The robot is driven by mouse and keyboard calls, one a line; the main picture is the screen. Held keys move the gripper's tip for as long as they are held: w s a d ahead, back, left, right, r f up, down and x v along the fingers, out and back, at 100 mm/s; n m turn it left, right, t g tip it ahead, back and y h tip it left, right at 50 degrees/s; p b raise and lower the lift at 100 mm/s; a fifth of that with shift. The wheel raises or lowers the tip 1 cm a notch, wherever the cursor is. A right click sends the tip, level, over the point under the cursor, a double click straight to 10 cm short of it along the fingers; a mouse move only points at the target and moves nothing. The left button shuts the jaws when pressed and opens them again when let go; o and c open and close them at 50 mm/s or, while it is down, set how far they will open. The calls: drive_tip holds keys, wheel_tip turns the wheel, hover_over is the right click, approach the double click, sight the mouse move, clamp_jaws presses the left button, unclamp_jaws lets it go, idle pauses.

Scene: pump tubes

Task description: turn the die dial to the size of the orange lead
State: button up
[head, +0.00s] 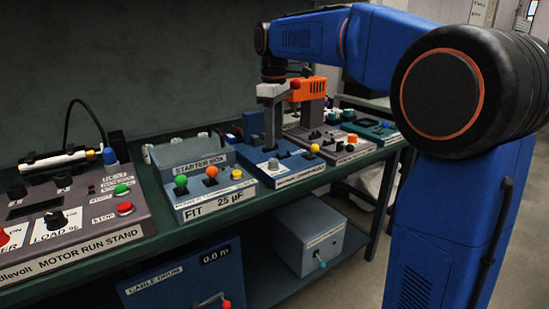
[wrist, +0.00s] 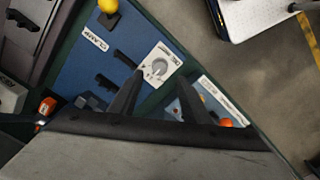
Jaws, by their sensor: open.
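The die dial is a round grey knob (wrist: 158,67) on a white marked plate, set in a blue panel (wrist: 75,62). In the head view the knob (head: 273,163) stands at the front of that panel. My gripper (wrist: 160,82) is open and empty, fingers pointing down over the panel. In the wrist view its fingertips lie just short of the dial, one to each side; contact cannot be told. The dial's markings are too small to read. No orange lead is clearly identifiable; a small orange part (wrist: 47,107) shows at the panel's far lower corner.
A yellow-knobbed lever (wrist: 108,8) stands beside the CLAMP label. The FIT 25 µF box (head: 214,196), with green, orange and yellow knobs, is to the left. The motor run stand (head: 75,235) is further left. An orange machine (head: 306,88) stands behind. The aisle floor is clear.

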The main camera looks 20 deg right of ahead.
sight(274, 160)
wheel_tip(274, 160, down, 8)
drive_tip(key=shift+r, duration=0.1)
drive_tip(key=shift+c, duration=0.3)
drive_tip(key=c, duration=1)
